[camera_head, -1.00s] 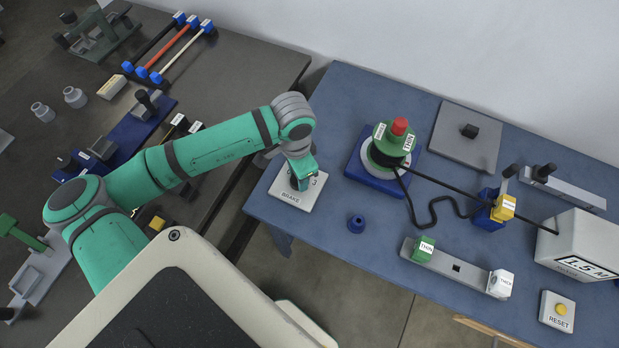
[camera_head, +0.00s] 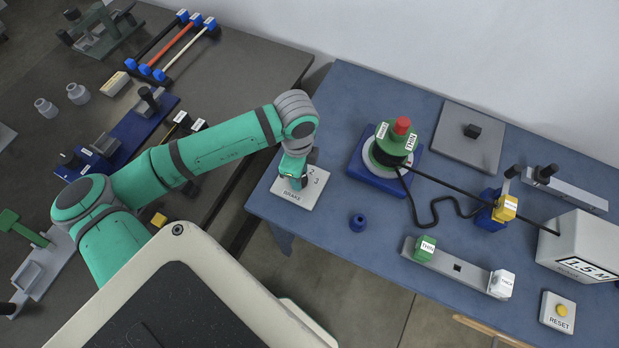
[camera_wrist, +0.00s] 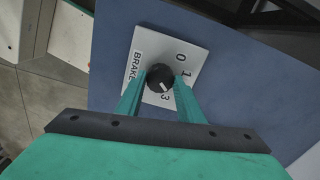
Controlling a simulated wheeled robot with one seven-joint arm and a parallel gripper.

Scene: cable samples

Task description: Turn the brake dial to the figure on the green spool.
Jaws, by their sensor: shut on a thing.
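The brake dial is a black knob (camera_wrist: 160,77) on a white plate (camera_head: 305,197) marked BRAKE, at the left end of the blue table. My gripper (camera_wrist: 157,82) is shut on the knob, with one green finger on each side. In the wrist view the figures 0, 1 and 3 show on the plate; part of the scale is hidden by the right finger. The knob's white mark points down and right, near the 3; its exact figure is unclear. The green spool (camera_head: 396,144) with a red top stands on a blue base; its labels read THIN, and no figure is legible.
A black cable runs from the spool past a yellow-and-blue clamp (camera_head: 503,208) to a white box (camera_head: 584,241) reading 1.5 M. A bar with green and white blocks (camera_head: 457,267) lies in front.

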